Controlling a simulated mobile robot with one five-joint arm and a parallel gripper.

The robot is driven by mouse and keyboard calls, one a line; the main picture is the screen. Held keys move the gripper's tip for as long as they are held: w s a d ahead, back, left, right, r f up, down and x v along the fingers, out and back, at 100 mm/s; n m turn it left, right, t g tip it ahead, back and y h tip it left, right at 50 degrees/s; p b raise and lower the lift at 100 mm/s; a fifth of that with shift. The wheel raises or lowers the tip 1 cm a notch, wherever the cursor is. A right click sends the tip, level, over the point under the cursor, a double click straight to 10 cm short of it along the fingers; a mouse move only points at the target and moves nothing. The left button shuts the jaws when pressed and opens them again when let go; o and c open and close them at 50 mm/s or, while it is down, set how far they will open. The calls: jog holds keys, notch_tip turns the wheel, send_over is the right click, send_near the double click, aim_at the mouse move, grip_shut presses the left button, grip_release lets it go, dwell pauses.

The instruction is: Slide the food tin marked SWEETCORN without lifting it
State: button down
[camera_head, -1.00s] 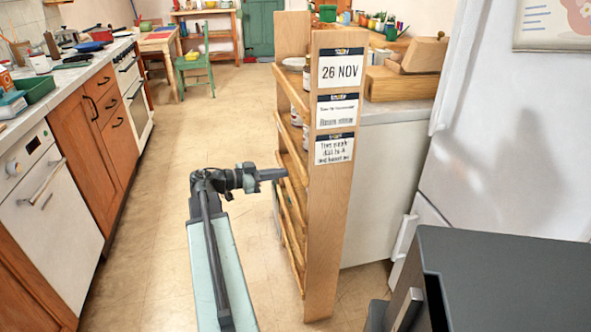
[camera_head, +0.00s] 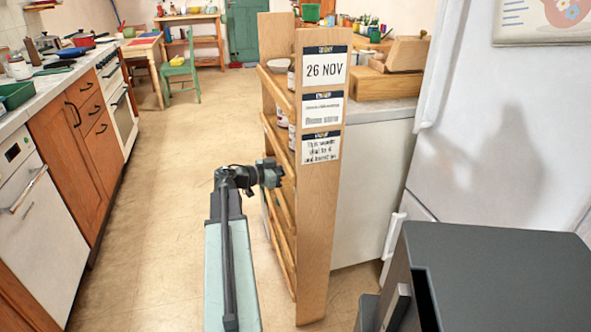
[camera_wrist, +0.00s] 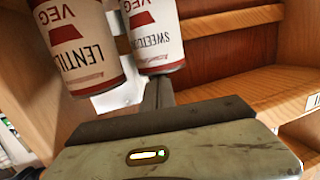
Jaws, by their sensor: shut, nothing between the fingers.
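The SWEETCORN tin (camera_wrist: 153,36) is white and red, with its lettering upside down in the wrist view. In the head view my gripper (camera_head: 272,173) is at the open side of the narrow wooden shelf unit (camera_head: 318,215). Tins show partly on its shelves there, but their labels cannot be read.
The shelf unit has slatted fronts and an end panel with notices, one reading 26 NOV (camera_head: 325,67). A white fridge (camera_head: 500,140) and a dark cabinet (camera_head: 490,275) stand to the right. The floor (camera_head: 165,190) left of the shelf unit is clear.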

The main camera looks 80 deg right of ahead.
jog(key=shift+a+f, duration=0.15)
jog(key=shift+f, duration=0.2)
jog(key=shift+v, duration=1)
